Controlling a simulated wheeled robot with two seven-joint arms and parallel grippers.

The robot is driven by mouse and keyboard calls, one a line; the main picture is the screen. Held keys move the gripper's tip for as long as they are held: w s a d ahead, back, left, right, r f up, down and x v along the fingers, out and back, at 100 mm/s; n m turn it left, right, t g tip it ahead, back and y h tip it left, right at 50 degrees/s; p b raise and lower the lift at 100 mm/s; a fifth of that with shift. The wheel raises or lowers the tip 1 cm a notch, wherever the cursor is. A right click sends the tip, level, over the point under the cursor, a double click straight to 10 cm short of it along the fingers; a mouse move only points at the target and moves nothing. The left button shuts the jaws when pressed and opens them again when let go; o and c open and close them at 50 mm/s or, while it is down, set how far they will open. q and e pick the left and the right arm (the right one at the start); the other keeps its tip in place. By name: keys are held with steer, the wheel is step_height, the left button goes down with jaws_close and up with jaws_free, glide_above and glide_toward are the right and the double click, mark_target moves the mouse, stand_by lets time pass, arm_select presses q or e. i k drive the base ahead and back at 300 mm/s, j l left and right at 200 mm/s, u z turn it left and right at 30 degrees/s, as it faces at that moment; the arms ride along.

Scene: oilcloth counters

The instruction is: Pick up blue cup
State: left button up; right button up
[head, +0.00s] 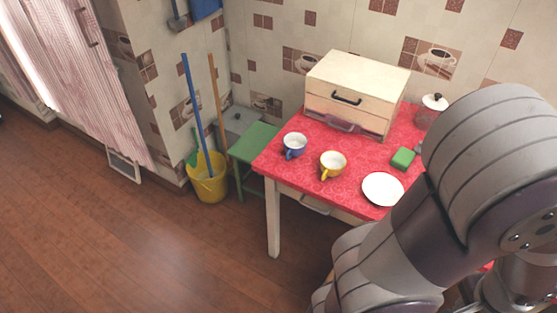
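The blue cup (294,145) stands upright on the red oilcloth table (268,158), near its left edge, in the head view. It is white inside and its handle points toward the lower left. A yellow cup (332,164) stands to its right and a little nearer. A large grey arm of mine fills the lower right of the view, apart from the blue cup. Neither of my grippers shows in the view.
A white plate (383,189), a green sponge (403,159) and a lidded jar (431,110) are on the table. A cream bread box (357,85) stands behind the cups. A green stool (254,141) and yellow bucket (208,183) stand left. The wooden floor (130,240) is clear.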

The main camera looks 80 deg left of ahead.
mark_target(295, 144)
steer(key=u, duration=2.7)
